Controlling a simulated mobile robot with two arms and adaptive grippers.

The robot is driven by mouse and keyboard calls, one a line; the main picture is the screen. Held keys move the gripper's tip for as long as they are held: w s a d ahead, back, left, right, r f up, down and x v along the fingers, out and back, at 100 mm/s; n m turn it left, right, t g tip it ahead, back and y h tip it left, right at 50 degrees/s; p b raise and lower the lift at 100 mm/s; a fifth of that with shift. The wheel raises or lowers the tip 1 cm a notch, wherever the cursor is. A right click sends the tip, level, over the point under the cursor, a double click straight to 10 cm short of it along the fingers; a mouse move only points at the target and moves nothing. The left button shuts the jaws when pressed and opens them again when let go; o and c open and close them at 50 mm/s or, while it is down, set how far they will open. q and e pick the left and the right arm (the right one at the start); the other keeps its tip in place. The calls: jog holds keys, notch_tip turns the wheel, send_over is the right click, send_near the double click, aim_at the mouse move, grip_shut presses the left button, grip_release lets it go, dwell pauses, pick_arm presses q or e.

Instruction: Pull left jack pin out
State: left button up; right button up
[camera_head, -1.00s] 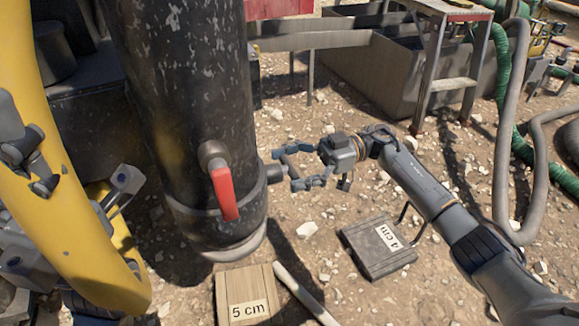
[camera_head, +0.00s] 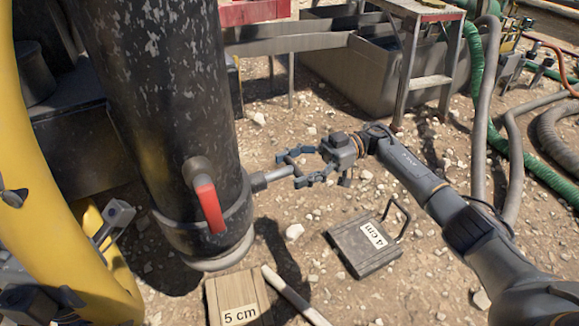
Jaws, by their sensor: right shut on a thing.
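The left jack (camera_head: 165,90) is a thick, scuffed black cylinder with a red-handled valve (camera_head: 208,205) on its front. A grey pin (camera_head: 272,178) sticks out of the collar low on its right side, as a clear length of rod. My right gripper (camera_head: 304,167) is shut on the pin's outer end, to the right of the jack. The pin's inner end is hidden in the collar.
A wooden block marked 5 cm (camera_head: 238,298) and a dark block marked 4 cm (camera_head: 364,250) lie on the stony ground, with a pale rod (camera_head: 295,296) between them. A step ladder (camera_head: 428,60), hoses and a grey tank (camera_head: 340,75) stand behind. Ground right of the pin is mostly open.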

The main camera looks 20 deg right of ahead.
jog(key=o, duration=1.4)
jog(key=shift+w+d, duration=0.1)
jog(key=shift+d, duration=0.1)
jog(key=o, duration=0.3)
jog(key=w+d, duration=0.2)
jog(key=d, duration=0.9)
jog(key=shift+d, duration=0.4)
jog(key=shift+w, duration=0.1)
